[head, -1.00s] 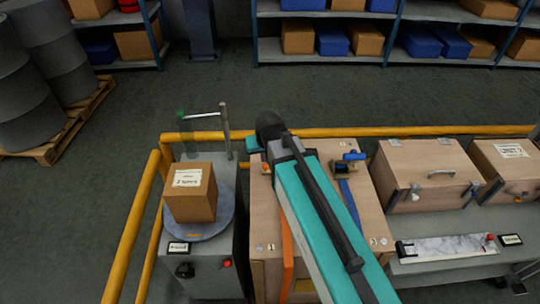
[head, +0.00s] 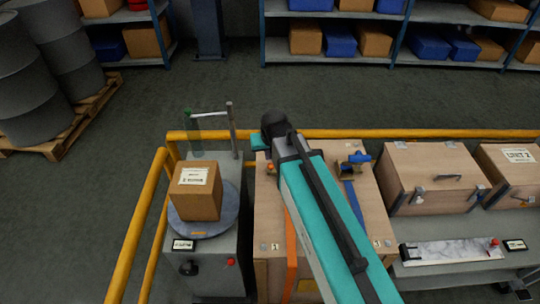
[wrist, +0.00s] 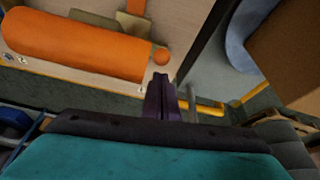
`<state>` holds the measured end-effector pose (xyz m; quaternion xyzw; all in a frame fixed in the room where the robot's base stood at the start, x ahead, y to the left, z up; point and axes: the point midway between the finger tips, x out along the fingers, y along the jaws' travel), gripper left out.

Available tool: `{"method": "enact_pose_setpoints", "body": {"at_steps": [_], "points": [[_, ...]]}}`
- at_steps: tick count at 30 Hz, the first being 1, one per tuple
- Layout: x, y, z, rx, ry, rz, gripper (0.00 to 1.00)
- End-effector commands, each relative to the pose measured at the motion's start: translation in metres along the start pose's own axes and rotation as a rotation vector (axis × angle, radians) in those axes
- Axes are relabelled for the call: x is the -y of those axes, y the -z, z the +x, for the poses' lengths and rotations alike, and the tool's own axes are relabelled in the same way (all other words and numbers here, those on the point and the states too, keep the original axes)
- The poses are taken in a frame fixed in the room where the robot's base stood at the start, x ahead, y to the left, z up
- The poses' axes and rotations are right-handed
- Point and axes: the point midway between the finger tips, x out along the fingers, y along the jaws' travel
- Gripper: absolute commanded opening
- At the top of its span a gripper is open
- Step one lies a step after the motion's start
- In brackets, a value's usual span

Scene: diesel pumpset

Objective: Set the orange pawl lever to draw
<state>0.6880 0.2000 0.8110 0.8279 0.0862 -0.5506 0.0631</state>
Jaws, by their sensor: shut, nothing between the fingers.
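In the wrist view a thick orange cylinder (wrist: 80,45) lies across the upper left, with a small orange ball (wrist: 161,57) just off its right end. Which of these is the pawl lever I cannot tell. In the head view a small orange piece (head: 270,168) shows beside my arm on the wooden crate (head: 268,215), and an orange strap (head: 291,250) runs down the crate. My gripper (wrist: 160,78) is shut and empty, its tips just below the orange ball in the picture; contact is not clear. In the head view my arm hides the fingers.
A blue strap (head: 354,200) with a ratchet lies on the crate's right side. A cardboard box (head: 195,190) stands on a round turntable (head: 205,228) at left. A yellow rail (head: 400,133) runs behind. More wooden boxes (head: 433,175) stand at right.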

Motion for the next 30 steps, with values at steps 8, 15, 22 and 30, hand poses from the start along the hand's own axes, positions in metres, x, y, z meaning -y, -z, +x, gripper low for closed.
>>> {"method": "enact_pose_setpoints", "body": {"at_steps": [8, 15, 22, 30], "points": [[0.001, 0.022, -0.008, -0.006, -0.001, 0.001, 0.0], [0.002, 0.016, -0.019, -0.008, -0.001, 0.001, 0.0], [0.003, 0.006, -0.036, -0.009, -0.001, 0.001, 0.0], [0.005, -0.01, -0.062, -0.009, -0.002, 0.001, 0.0]]}}
